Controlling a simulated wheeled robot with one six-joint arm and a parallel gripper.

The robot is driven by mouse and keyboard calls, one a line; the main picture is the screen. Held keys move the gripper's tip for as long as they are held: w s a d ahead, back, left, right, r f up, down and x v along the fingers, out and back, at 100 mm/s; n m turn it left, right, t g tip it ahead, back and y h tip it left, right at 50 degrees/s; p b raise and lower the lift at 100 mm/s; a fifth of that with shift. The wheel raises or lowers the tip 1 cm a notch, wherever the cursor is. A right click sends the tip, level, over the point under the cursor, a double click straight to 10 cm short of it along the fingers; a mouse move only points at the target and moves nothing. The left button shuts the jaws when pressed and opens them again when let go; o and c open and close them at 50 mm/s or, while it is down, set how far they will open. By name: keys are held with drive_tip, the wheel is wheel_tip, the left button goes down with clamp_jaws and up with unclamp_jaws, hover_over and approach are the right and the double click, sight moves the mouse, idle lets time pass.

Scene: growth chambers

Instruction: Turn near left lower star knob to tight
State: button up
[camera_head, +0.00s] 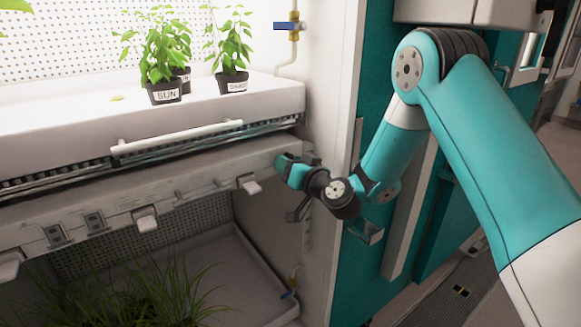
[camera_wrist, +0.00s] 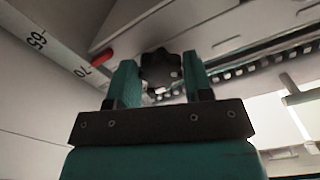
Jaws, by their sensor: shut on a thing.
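The star knob (camera_wrist: 162,66) is dark and lobed, and sits between the two teal fingers of my gripper (camera_wrist: 160,80) in the wrist view. The fingers stand on either side of it, shut on it. In the head view my gripper (camera_head: 286,168) reaches to the right end of the shelf's front, by the side post. My own wrist and the gripper hide the knob there. I cannot tell from the picture how tight the knob is.
A scale strip (camera_wrist: 55,50) with 65 and 70 and a red marker (camera_wrist: 102,56) runs beside the knob. Potted plants (camera_head: 166,90) stand on the upper shelf (camera_head: 60,130). Grass (camera_head: 130,300) grows in the lower bay. A blue-handled valve (camera_head: 288,26) is on the wall.

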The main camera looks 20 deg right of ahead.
drive_tip(key=m+p, duration=0.1)
drive_tip(key=m, duration=1.2)
drive_tip(key=shift+r+m, duration=0.1)
drive_tip(key=shift+m, duration=0.3)
idle(0.4)
drive_tip(key=o, duration=0.9)
